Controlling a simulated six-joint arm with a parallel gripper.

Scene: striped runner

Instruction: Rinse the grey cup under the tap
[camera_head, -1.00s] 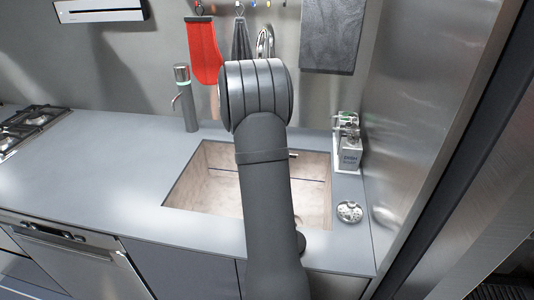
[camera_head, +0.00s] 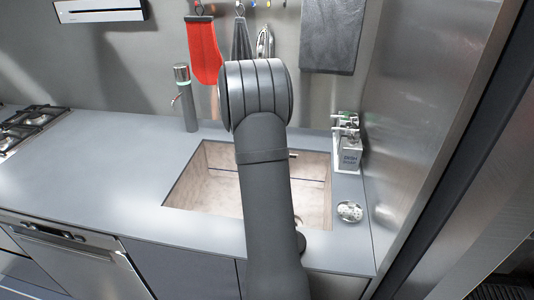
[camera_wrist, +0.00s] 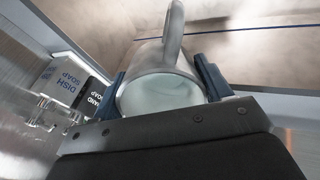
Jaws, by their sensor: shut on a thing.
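The grey cup (camera_wrist: 150,58) is between the two dark blue fingers of my gripper (camera_wrist: 163,80) in the wrist view. The fingers are shut on its sides. Its handle points to the top of that view, and its pale inside faces the camera. The tap (camera_head: 186,98), grey with a green ring, stands on the counter at the sink's back left corner. No stream of water shows at it. My arm hides the cup and my gripper in the head view. The sink (camera_head: 205,178) is a pale basin, partly behind my arm; its basin fills the top of the wrist view.
Soap bottles (camera_head: 348,150) stand right of the sink; dish soap (camera_wrist: 64,80) and hand soap labels show in the wrist view. A small silvery dish (camera_head: 350,211) sits near the right counter edge. A steel wall bounds the right. The left counter (camera_head: 110,160) is clear.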

